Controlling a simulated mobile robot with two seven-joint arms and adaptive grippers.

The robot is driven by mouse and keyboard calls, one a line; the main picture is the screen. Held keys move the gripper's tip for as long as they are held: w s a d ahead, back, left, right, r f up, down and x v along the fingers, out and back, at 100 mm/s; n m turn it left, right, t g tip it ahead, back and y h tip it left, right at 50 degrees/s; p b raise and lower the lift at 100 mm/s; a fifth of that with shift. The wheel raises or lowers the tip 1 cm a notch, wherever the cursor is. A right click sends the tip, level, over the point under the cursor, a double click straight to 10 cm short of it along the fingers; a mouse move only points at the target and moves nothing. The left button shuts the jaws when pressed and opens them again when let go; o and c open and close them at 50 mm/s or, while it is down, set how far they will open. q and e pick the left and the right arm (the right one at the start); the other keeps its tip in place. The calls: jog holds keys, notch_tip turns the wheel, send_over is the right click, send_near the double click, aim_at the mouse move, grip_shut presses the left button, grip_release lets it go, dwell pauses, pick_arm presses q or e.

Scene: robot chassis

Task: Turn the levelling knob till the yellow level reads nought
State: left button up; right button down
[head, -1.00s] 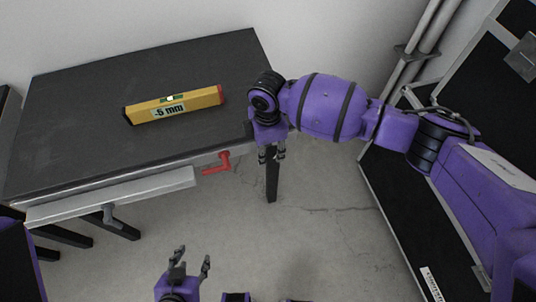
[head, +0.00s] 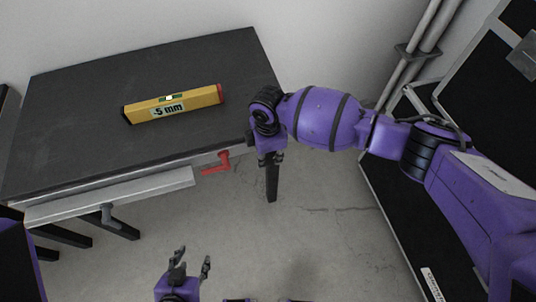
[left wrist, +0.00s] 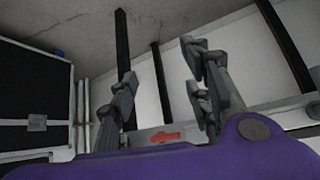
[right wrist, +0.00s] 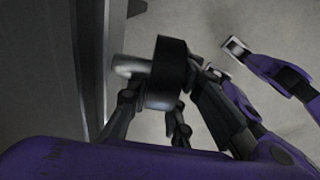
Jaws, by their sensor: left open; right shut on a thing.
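The yellow level (head: 172,105) lies on the dark table top (head: 90,90) and its display reads -5 mm. My right gripper (head: 268,158) is at the table's right front corner, by the black leg. In the right wrist view my right gripper (right wrist: 158,118) is shut on the levelling knob, a round black and metal piece (right wrist: 172,75); its fingers hide part of it. The knob cannot be made out in the head view. My left gripper (head: 190,262) is open and empty, low in front of the table; its fingers (left wrist: 165,90) stand apart in the left wrist view.
A black case (head: 390,205) stands at the right. The floor between is clear.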

jog(key=shift+a+r+t+h+p, duration=0.2)
jog(key=shift+t+h+p, duration=0.1)
jog(key=shift+h+p, duration=0.45)
jog(key=shift+f+h, duration=0.1)
jog(key=shift+h, duration=0.35)
jog(key=shift+f+h, duration=0.15)
jog(key=shift+h, duration=0.25)
jog(key=shift+d+f+t+h, duration=0.1)
jog(key=shift+f+t+h, duration=0.05)
jog(key=shift+t+h, duration=0.2)
jog(key=shift+d+h, duration=0.15)
jog(key=shift+h, duration=0.3)
pick_arm(q)
jog(key=shift+w+d+r, duration=0.1)
jog(key=shift+r, duration=0.35)
jog(key=shift+w+d+r, duration=0.1)
jog(key=shift+r, duration=0.35)
pick_arm(e)
jog(key=c, duration=1.6)
grip_release()
pick_arm(q)
jog(key=shift+w+r, duration=0.1)
